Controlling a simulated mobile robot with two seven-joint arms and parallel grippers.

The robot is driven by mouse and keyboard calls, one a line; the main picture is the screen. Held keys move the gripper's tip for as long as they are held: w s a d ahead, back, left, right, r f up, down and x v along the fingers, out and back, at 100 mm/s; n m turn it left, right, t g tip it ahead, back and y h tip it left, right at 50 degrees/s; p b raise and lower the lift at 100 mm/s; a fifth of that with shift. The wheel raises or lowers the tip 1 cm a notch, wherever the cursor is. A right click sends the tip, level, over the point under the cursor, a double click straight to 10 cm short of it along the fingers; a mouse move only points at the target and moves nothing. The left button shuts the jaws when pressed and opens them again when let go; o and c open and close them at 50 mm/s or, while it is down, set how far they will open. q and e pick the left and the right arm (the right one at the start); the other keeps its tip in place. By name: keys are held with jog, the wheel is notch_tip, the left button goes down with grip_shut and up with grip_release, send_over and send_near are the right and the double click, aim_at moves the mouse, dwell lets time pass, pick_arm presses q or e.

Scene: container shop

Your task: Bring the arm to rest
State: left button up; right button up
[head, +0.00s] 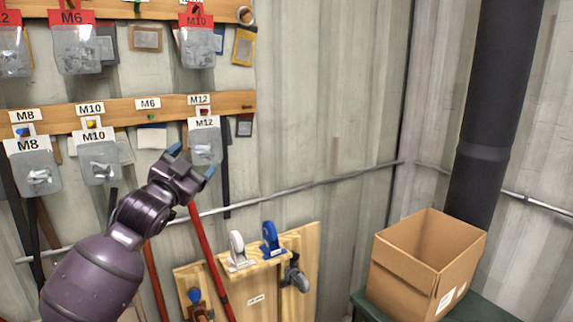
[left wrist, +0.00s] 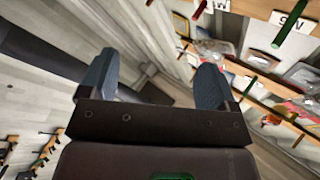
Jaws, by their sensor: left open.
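My left gripper (head: 192,160) is raised in front of the wall rack in the head view, at the left of the middle. Its two blue-tipped fingers are apart with nothing between them. They also show apart and empty in the left wrist view (left wrist: 155,85). The M12 bag (head: 205,145) hangs just behind and above the fingers in the picture; I cannot tell the gap in depth. My right gripper is in neither view.
Wooden rails (head: 135,111) carry several hanging hardware bags, such as the M10 bag (head: 99,160) and M8 bag (head: 34,171). A wooden board (head: 302,250) with casters stands below. An open cardboard box (head: 400,277) sits on a green surface at right, beside a black pipe (head: 490,120).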

pick_arm(q)
jog(key=s+a+f+n+y, duration=0.1)
jog(key=s+f, duration=0.1)
jog(key=f, duration=0.3)
jog(key=s+f+n+g, duration=0.1)
jog(key=s+f, duration=0.2)
jog(key=f, duration=0.3)
jog(key=s+a+f+n+y, duration=0.1)
jog(key=s+f, duration=0.1)
jog(key=f, duration=0.3)
jog(key=s+a+f+n+g+y, duration=0.2)
jog(key=s+f+n+g, duration=0.1)
jog(key=s+f, duration=1.2)
jog(key=s+a+f+n+g+y, duration=0.2)
jog(key=s+a+f+n+g, duration=0.1)
jog(key=s+f, duration=1.2)
jog(key=shift+s+f+g, duration=0.25)
jog(key=shift+f+g, duration=0.35)
jog(key=shift+g, duration=0.1)
